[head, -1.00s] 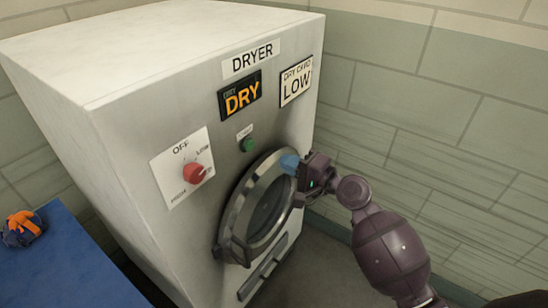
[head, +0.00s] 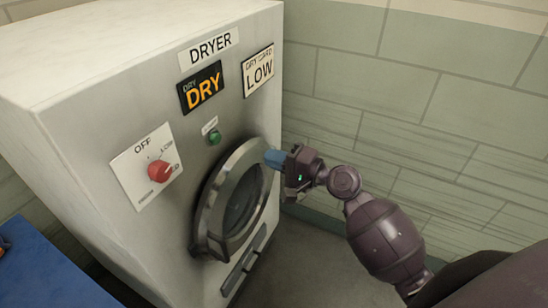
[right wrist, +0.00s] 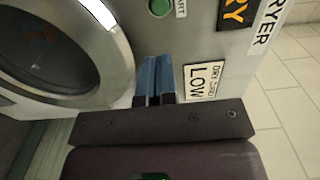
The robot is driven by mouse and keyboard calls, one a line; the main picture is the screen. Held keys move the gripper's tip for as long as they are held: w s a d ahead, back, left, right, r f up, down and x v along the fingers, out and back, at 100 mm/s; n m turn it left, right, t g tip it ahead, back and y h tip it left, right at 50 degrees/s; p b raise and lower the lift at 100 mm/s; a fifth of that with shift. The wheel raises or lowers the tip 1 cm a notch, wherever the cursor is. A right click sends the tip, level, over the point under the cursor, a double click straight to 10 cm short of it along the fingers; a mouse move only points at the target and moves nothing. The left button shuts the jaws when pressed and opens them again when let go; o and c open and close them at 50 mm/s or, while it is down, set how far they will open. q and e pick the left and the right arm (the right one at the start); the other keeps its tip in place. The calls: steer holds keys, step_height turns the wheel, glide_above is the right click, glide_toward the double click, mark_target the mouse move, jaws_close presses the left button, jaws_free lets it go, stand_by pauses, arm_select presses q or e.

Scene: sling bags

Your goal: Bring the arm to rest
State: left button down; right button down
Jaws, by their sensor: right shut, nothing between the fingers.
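My right gripper (head: 274,159) is shut and empty, with blue fingertips, close to the upper right rim of the dryer's round door (head: 236,198). It also shows in the right wrist view (right wrist: 154,78), with its two blue fingers side by side in front of the dryer's front panel. Whether the fingertips touch the dryer is not clear. The arm reaches in from the lower right in the head view. My left gripper is in no view.
The dryer (head: 70,110) has a red knob (head: 160,171), a green button (head: 214,137), a DRY sign (head: 201,88) and a DRY CARD LOW sign (head: 258,70). A blue surface (head: 45,265) is at lower left. The floor right of the dryer is clear up to the tiled wall (head: 420,110).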

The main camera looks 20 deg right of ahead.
steer(key=s+d+f+n+t+h, duration=0.1)
steer(key=s+d+f+n+h, duration=0.15)
steer(key=f+n+h, duration=0.2)
steer(key=s+d+f+n+h, duration=0.1)
steer(key=d+f+n+h, duration=0.25)
steer(key=f+n, duration=0.2)
steer(key=s+f+n+g+h, duration=0.1)
steer(key=s+f+g+h, duration=0.2)
steer(key=s+f, duration=1)
steer(key=s, duration=0.3)
steer(key=shift+s+d+f, duration=0.15)
steer(key=shift+s+f, duration=0.15)
steer(key=shift+f, duration=0.05)
stand_by(5.1)
